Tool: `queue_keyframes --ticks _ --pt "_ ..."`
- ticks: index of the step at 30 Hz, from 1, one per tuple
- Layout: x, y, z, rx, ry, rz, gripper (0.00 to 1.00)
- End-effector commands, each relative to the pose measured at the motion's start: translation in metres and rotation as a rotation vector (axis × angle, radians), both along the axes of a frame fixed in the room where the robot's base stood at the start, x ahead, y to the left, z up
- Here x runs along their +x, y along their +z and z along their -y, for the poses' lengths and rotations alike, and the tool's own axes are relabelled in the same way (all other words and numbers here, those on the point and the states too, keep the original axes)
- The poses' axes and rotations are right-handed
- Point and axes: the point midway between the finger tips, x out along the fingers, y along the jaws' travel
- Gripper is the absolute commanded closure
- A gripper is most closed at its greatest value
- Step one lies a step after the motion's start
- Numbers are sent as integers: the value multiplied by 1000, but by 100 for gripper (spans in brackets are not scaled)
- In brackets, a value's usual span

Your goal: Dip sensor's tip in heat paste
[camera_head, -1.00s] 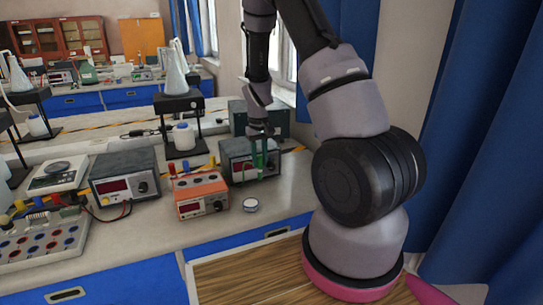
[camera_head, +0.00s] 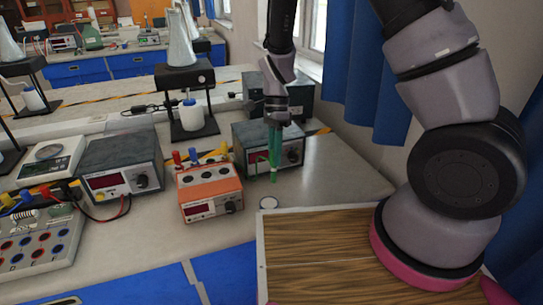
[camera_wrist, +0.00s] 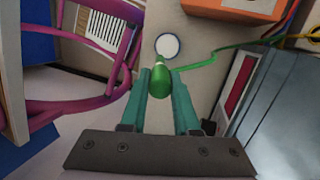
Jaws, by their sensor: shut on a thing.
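My gripper (camera_head: 275,128) has teal fingers and is shut on a green sensor (camera_head: 273,170). The sensor hangs roughly upright from the fingers, its lower end above the bench and slightly behind the heat paste in the head view. The heat paste is a small round white-topped pot (camera_head: 268,201) on the bench. In the wrist view the green sensor (camera_wrist: 160,82) lies between the fingers (camera_wrist: 160,103), and its narrow end points toward the white disc of the paste pot (camera_wrist: 168,46). A green cable runs from it to the right. I cannot tell the gap between tip and paste.
An orange power supply (camera_head: 209,190) stands left of the pot, and a grey meter box (camera_head: 292,150) stands behind. Another grey supply (camera_head: 122,168) is farther left. The bench right of the pot is clear, up to my wooden-topped base.

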Motion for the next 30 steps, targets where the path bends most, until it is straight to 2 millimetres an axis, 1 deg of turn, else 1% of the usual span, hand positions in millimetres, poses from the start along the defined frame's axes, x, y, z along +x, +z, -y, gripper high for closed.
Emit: queue_keyframes --ticks 1,3,7,15,21,25,30 --pt "-6 1 -5 2 -29 -9 100" --pt "-10 0 -9 4 -57 -16 100" --pt "-12 -7 -11 4 -73 -20 100" --pt "-11 -35 -10 4 -70 -19 100" --pt "-11 -52 -10 4 -69 -18 100" --pt "-11 -57 -10 5 -69 -18 100" --pt "-11 -59 -10 5 -68 -17 100"
